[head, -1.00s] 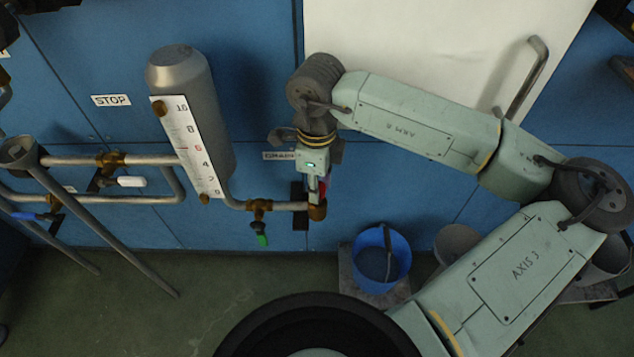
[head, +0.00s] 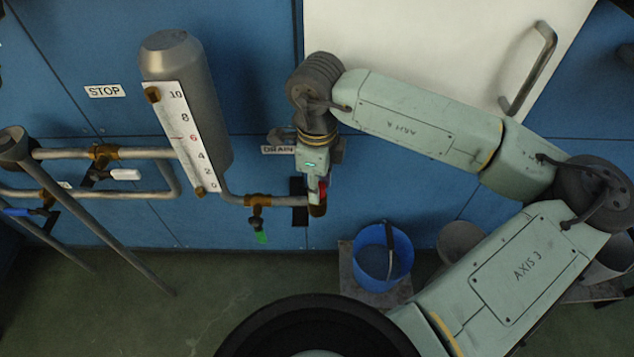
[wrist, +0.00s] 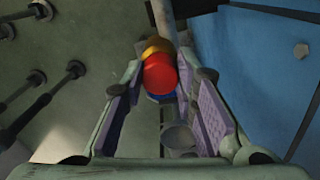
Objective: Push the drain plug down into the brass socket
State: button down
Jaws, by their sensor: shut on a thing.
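The red drain plug (wrist: 160,74) shows between my gripper's two purple-padded fingers in the wrist view. My gripper (wrist: 165,82) is shut on it. The brass socket (wrist: 156,46) shows just beyond the plug, at the pipe's end. I cannot tell how far the plug sits in it. In the head view a small patch of red plug (head: 323,190) shows beside my gripper (head: 317,193), which points down at the pipe end. The socket (head: 319,210) is mostly hidden there by the gripper.
A grey tank with a level scale (head: 190,110) stands left of my gripper. A pipe with a green-handled valve (head: 260,222) joins it to the socket. A blue bucket (head: 400,262) stands below, to the right. Blue panels (head: 250,60) close off the back.

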jog(key=shift+f+b, duration=0.5)
jog(key=c, duration=1.2)
grip_release()
jog(key=shift+r, duration=0.1)
notch_tip(320, 180, up, 12)
